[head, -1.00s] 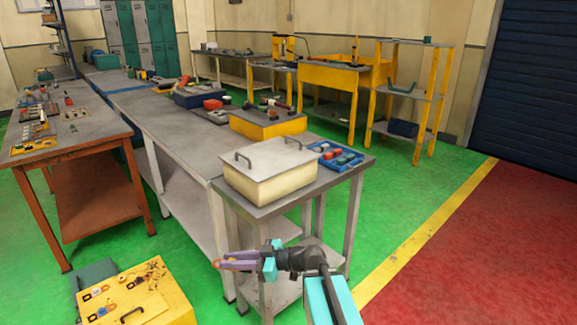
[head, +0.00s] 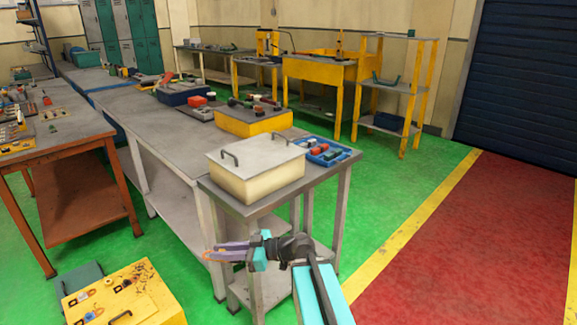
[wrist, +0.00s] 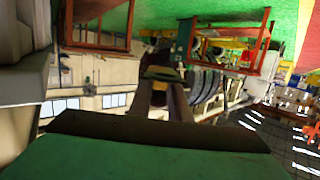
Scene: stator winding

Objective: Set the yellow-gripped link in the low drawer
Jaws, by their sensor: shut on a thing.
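My gripper (head: 228,252) is at the lower middle of the head view, beside the near end of the long grey bench and apart from it. It is shut on a small link with some orange-yellow (head: 210,257) at its fingertips. In the wrist view the held link (wrist: 160,90) shows as a small dark and yellow piece between the fingers; its full shape is hidden. A yellow cabinet (head: 150,298) with a black handle stands low at the bottom left, to the left of my gripper. I cannot tell whether its drawer is open.
Small links and black bits lie on the yellow cabinet; a dark green box (head: 84,281) stands behind it. A cream lidded box (head: 252,180) and a blue tray (head: 347,155) sit on the grey bench end. An orange-brown bench (head: 80,145) stands left. Red floor (head: 460,240) is clear.

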